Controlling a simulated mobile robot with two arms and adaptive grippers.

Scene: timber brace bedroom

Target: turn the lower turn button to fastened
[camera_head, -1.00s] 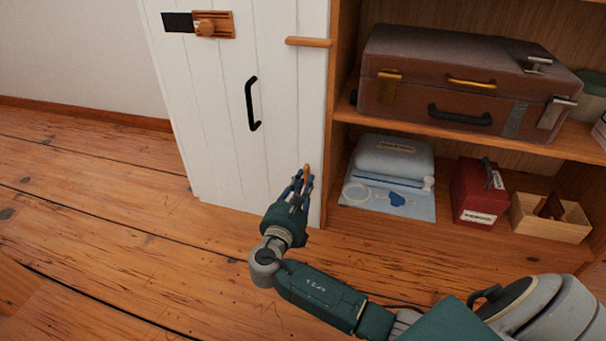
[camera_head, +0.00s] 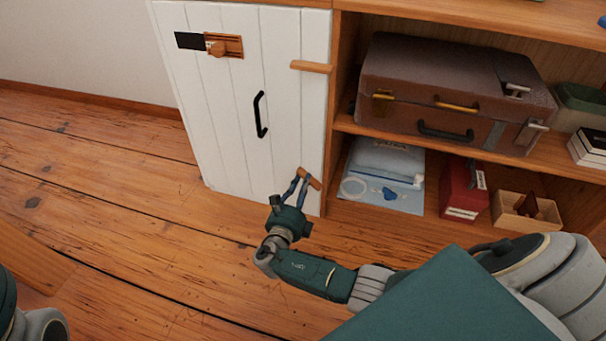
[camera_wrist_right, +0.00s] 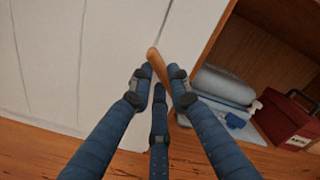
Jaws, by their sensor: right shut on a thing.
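The lower turn button (camera_head: 314,182) is a small wooden bar low on the right edge of the white cabinet door (camera_head: 226,110). It slants from upper left to lower right in the head view, neither upright nor level. My right gripper (camera_head: 300,179) is shut on it, with blue fingers on both sides. In the right wrist view the lower turn button (camera_wrist_right: 154,57) stands out between the fingertips of the right gripper (camera_wrist_right: 160,80), which partly hide it. My left gripper is not in view.
The upper turn button (camera_head: 311,67) lies level across the door's right edge.

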